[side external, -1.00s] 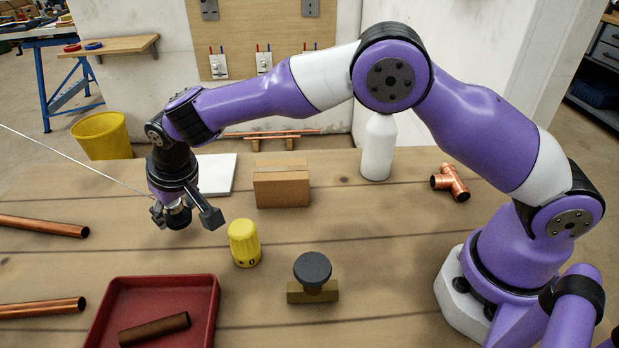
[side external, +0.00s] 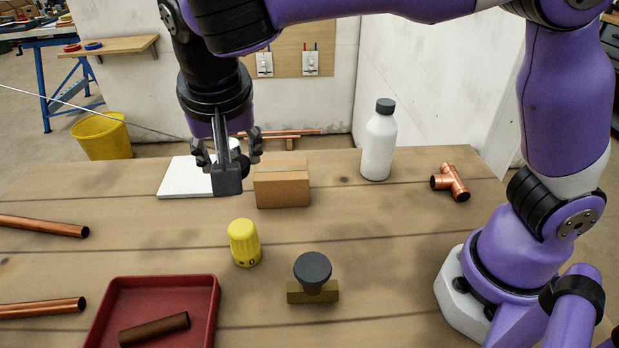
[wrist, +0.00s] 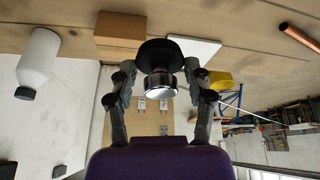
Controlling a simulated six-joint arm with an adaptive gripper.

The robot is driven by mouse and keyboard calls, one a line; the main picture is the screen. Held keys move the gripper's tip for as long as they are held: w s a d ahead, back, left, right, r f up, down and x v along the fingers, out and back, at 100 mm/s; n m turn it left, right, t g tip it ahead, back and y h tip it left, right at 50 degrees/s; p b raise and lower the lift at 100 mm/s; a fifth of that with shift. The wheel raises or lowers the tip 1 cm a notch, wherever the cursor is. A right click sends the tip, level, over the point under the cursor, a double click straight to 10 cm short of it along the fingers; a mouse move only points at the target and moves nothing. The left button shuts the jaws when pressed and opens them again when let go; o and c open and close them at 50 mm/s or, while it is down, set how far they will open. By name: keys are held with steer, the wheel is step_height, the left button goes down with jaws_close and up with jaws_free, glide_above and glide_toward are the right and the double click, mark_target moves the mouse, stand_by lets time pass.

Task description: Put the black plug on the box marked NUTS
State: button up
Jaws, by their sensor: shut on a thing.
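The black plug (wrist: 158,52) has a wide black disc and a shiny silver end. In the wrist view it sits between the fingers of my gripper (wrist: 162,80), which is shut on it. In the side view my gripper (side external: 228,165) is raised over the back of the bench, and a finger hides most of the plug. A brown cardboard box (side external: 282,189) stands on the bench just right of my gripper in that view, and it also shows in the wrist view (wrist: 120,28). No NUTS marking is readable on it.
A white board (side external: 182,180) lies left of the box, a white bottle (side external: 378,150) stands right. In front are a yellow cap-like part (side external: 244,243), a black-knobbed brass piece (side external: 312,272) and a red tray (side external: 212,310). A copper tee (side external: 452,184) lies right, copper pipes (side external: 42,226) left.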

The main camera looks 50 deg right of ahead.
steer(key=s+d+r+m, duration=0.2)
steer(key=d, duration=0.2)
glide_above(281, 166)
steer(key=s+a, duration=0.1)
steer(key=shift+m+g+h, duration=0.3)
step_height(281, 166, down, 7)
steer(key=shift+s+a+f, duration=0.1)
steer(key=shift+s, duration=0.05)
steer(key=shift+f, duration=2.05)
steer(key=o, duration=1.2)
steer(key=shift+f, duration=0.15)
steer(key=shift+o, duration=0.2)
